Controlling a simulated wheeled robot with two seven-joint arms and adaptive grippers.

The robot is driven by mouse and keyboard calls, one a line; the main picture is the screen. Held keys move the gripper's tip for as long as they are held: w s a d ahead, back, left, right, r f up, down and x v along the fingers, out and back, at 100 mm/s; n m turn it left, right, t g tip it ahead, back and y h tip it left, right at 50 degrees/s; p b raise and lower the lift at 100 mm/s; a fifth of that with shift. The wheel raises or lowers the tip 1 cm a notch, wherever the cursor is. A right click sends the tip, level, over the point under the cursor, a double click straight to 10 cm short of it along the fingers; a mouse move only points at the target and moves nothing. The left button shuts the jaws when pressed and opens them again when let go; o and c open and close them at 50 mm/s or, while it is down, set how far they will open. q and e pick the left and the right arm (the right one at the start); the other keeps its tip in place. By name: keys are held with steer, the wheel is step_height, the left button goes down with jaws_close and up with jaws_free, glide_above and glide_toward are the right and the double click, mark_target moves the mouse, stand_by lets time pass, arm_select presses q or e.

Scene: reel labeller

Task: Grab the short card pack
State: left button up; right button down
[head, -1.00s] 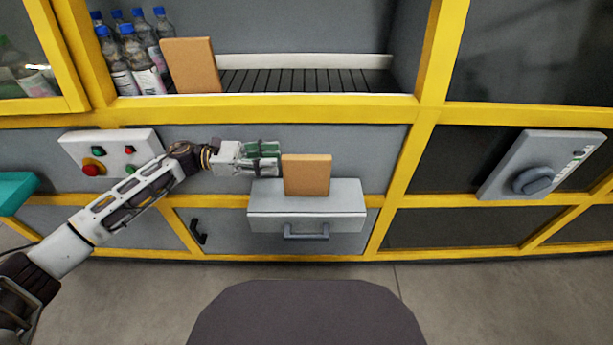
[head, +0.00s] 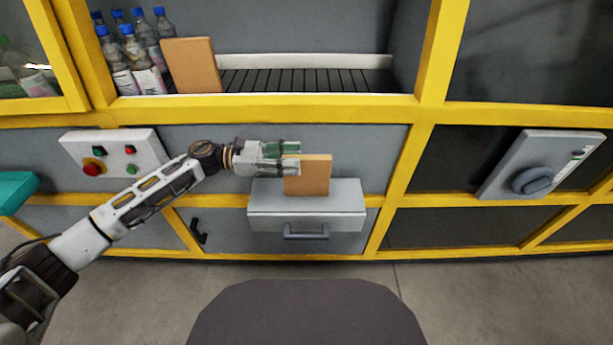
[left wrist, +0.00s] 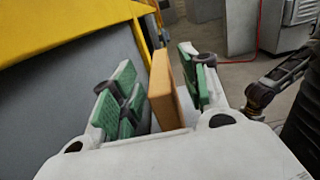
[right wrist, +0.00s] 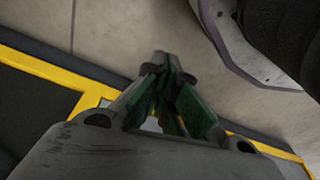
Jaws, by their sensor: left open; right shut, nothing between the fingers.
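The short card pack (head: 315,175) is an orange-brown block standing upright on the grey drawer box below the conveyor opening. My left gripper (head: 292,157) is open at its left edge, and its fingers overlap the pack's upper left part in the head view. In the left wrist view the pack (left wrist: 162,88) stands between the open green finger pads, nearer the right-hand finger, with a gap to the left-hand one. A taller brown pack (head: 190,65) leans or stands in the opening above. My right gripper (right wrist: 165,65) is shut and empty over the floor in the right wrist view.
The grey drawer box (head: 308,204) has a handle on its front. Several bottles (head: 130,55) stand at upper left. A button panel (head: 113,152) is behind my left arm, and a panel with a knob (head: 540,165) is at right. Yellow frame beams surround the grey panels.

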mark_target(307, 157)
arm_select(q)
steer(key=shift+d, duration=2.1)
jaws_close()
